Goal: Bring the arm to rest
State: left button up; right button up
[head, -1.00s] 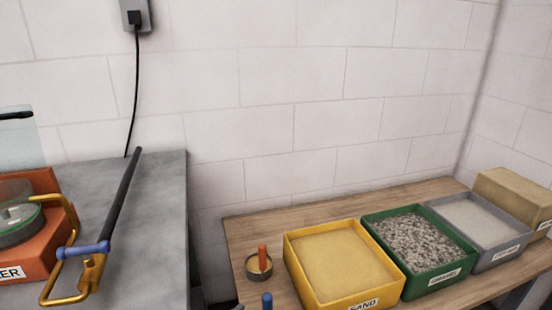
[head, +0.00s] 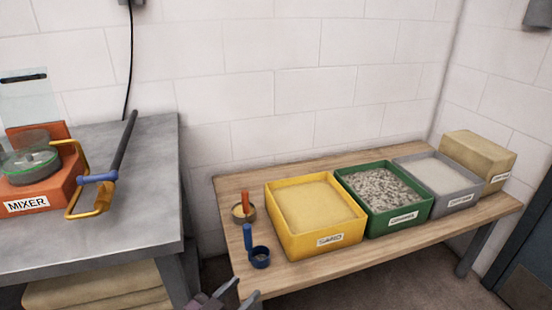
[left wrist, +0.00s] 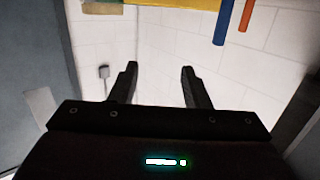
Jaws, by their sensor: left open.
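My left gripper (head: 244,289) shows at the bottom edge of the head view, in front of the wooden bench (head: 345,248). Only its tips show there; the rest is cut off. In the left wrist view its two dark fingers (left wrist: 160,68) are apart with nothing between them. The blue-handled scoop (head: 260,257) stands on the bench just beyond the gripper, apart from it. My right gripper is not in view.
The bench holds a yellow sand box (head: 318,239), a green gravel box (head: 400,221), a grey box (head: 462,200), a tan block (head: 478,158) and an orange-handled scoop (head: 244,214). The orange mixer (head: 45,198) stands on the grey table (head: 130,225) at left.

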pick_arm(q)
jog(key=s+a+f+n+g+y, duration=0.2)
jog(key=a+f+g+y, duration=0.15)
jog(key=f, duration=0.65)
jog(key=s+a+f+n+g+y, duration=0.1)
jog(key=s+a+f+g+y, duration=0.2)
jog(key=f, duration=0.8)
jog(key=s+a+f+n+g+y, duration=0.1)
jog(key=s+a+f+g, duration=0.15)
jog(key=s+f, duration=0.4)
jog(key=s+a+f+g+y, duration=0.1)
jog(key=s+f+g, duration=0.2)
jog(key=s+f, duration=0.35)
jog(key=s+a+f+p, duration=0.2)
jog(key=s+p, duration=0.5)
jog(key=s, duration=0.2)
jog(key=s+a+f+g+p, duration=0.1)
jog(key=s+a+f+p, duration=0.2)
jog(key=s+p, duration=0.4)
jog(key=shift+s+a+f+y+p, duration=0.2)
jog(key=shift+s+y+p, duration=0.2)
jog(key=shift+s, duration=0.8)
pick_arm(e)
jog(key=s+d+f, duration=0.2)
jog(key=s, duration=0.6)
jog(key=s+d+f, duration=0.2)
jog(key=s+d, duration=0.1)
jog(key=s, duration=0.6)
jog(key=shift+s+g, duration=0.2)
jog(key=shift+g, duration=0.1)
